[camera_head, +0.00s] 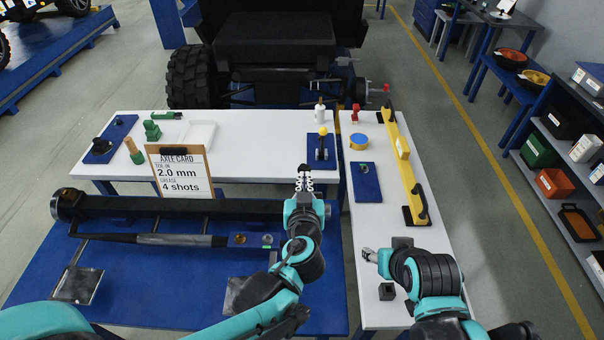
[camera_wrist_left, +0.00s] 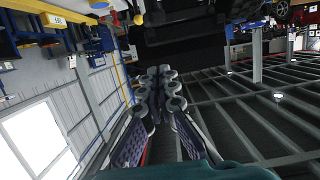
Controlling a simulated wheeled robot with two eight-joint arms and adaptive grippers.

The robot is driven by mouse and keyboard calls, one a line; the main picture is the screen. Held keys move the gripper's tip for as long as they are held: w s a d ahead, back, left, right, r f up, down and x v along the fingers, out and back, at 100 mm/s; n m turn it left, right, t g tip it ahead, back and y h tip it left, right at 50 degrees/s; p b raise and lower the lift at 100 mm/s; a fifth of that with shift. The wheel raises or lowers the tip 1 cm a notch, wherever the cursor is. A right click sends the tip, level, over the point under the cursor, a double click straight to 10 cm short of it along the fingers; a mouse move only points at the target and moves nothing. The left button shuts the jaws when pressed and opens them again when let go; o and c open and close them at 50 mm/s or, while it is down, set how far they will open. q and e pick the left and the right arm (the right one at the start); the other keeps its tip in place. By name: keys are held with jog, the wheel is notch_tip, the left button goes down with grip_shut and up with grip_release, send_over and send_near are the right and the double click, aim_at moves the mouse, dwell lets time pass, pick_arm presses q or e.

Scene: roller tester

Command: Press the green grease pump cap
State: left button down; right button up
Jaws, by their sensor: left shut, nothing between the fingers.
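Several green items are at the left of the white table (camera_head: 255,150): a stepped green piece (camera_head: 152,130), a green item with a tan handle (camera_head: 134,151) and a dark green tool (camera_head: 167,115). I cannot tell which is the grease pump cap. My left gripper (camera_head: 304,172) is shut and empty, pointing away from me over the table's front edge, well right of these items. Its closed fingers show in the left wrist view (camera_wrist_left: 160,88). My right gripper (camera_head: 369,254) is over the right-hand white table, too small to read.
An axle card (camera_head: 180,172) stands between the green items and my left gripper. A yellow-knobbed lever (camera_head: 322,145) and a white bottle (camera_head: 320,112) stand beyond my left gripper. A yellow level-like bar (camera_head: 405,165) lies at right. A black axle beam (camera_head: 140,206) lies in front.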

pick_arm(q)
jog(key=shift+s+a+r, duration=0.1)
jog(key=shift+r, duration=0.45)
pick_arm(e)
jog(key=shift+w+a+f, duration=0.2)
jog(key=shift+w+f, duration=0.15)
jog(key=shift+f, duration=0.15)
pick_arm(q)
jog(key=shift+f+b, duration=0.1)
jog(key=shift+b, duration=0.25)
jog(key=b, duration=0.4)
send_over(304, 168)
jog(key=v, duration=0.2)
notch_tip(304, 168, down, 3)
notch_tip(304, 168, down, 3)
jog(key=shift+b, duration=0.45)
jog(key=shift+f, duration=0.45)
pick_arm(e)
jog(key=shift+f, duration=2.7)
pick_arm(q)
jog(key=shift+s, duration=0.1)
